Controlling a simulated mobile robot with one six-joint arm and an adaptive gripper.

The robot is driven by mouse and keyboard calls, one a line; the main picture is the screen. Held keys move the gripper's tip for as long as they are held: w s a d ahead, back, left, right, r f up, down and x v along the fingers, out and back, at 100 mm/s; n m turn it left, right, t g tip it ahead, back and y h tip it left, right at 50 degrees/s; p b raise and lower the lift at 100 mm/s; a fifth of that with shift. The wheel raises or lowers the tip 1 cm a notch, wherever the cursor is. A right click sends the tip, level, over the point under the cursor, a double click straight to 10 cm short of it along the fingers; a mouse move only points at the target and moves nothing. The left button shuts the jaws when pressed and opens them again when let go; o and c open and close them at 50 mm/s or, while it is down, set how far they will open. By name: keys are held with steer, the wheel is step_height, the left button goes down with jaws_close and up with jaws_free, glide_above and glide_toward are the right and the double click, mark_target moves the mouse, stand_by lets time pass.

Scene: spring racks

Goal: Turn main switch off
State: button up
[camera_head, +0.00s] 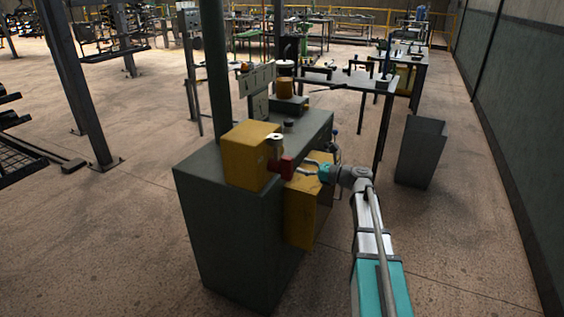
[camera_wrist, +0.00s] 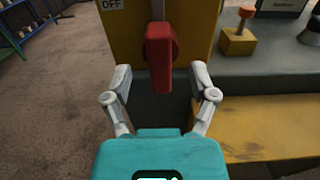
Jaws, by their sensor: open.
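The main switch is a red handle (camera_wrist: 159,58) on the face of a yellow box (camera_wrist: 119,45); an OFF label (camera_wrist: 111,4) shows at the box's upper left in the wrist view. In the head view the red handle (camera_head: 284,167) sticks out from the right side of the yellow box (camera_head: 248,158) on top of a dark green cabinet (camera_head: 230,208). My gripper (camera_wrist: 163,80) is open, one finger on each side of the handle's lower end in the picture. It also shows in the head view (camera_head: 303,167), close to the handle. I cannot tell whether a finger touches it.
A second yellow box (camera_head: 306,212) hangs on the cabinet's side below my gripper. A small yellow box with an orange button (camera_wrist: 239,38) stands to the right in the wrist view. A grey bin (camera_head: 420,150) stands on the floor near the right wall. Open floor lies left of the cabinet.

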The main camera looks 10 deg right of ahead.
mark_target(282, 161)
steer(key=shift+x, duration=3.95)
jaws_close()
steer(key=shift+s+a, duration=0.1)
